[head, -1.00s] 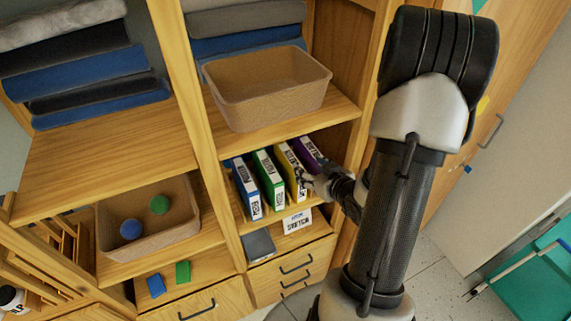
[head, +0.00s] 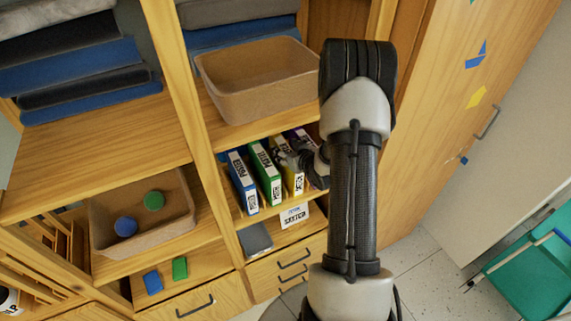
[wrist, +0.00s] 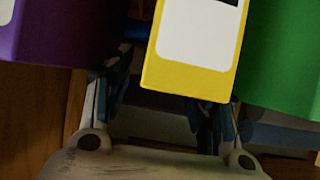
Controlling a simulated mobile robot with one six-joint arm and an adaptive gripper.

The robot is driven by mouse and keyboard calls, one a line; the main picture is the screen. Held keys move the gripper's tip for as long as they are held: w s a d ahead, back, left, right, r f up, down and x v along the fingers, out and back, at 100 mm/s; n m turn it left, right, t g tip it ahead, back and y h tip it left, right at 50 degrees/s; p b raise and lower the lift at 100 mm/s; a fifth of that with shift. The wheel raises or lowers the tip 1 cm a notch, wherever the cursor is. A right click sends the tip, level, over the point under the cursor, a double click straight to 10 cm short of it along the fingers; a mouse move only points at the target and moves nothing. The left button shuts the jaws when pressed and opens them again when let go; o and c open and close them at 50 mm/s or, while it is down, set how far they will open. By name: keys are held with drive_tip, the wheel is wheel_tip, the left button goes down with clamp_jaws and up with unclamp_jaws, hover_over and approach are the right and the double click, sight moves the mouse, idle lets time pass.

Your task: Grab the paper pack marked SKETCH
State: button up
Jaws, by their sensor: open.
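Several upright paper packs stand side by side in a shelf bay: a blue pack (head: 243,185), a green pack (head: 265,172), a yellow pack (head: 293,178) and a purple pack (head: 301,137). Their labels are too small to read surely, so I cannot confirm which says SKETCH. My gripper (head: 287,156) is at the yellow pack, partly covering it and the purple one. In the wrist view the yellow pack (wrist: 192,68) lies between the open fingers (wrist: 160,108), the purple pack (wrist: 60,30) to the left and the green pack (wrist: 285,55) to the right. Contact is unclear.
A white card (head: 295,216) hangs at the shelf edge below the packs. A tan bin (head: 255,82) stands on the shelf above. A grey block (head: 256,239) lies below. Wooden dividers and neighbouring packs leave little room sideways.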

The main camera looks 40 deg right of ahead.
drive_tip(key=shift+w+d+f, duration=0.1)
drive_tip(key=shift+w+f, duration=0.25)
drive_tip(key=shift+w, duration=0.25)
drive_tip(key=shift+c, duration=0.3)
clamp_jaws()
idle(0.4)
drive_tip(key=shift+r, duration=0.15)
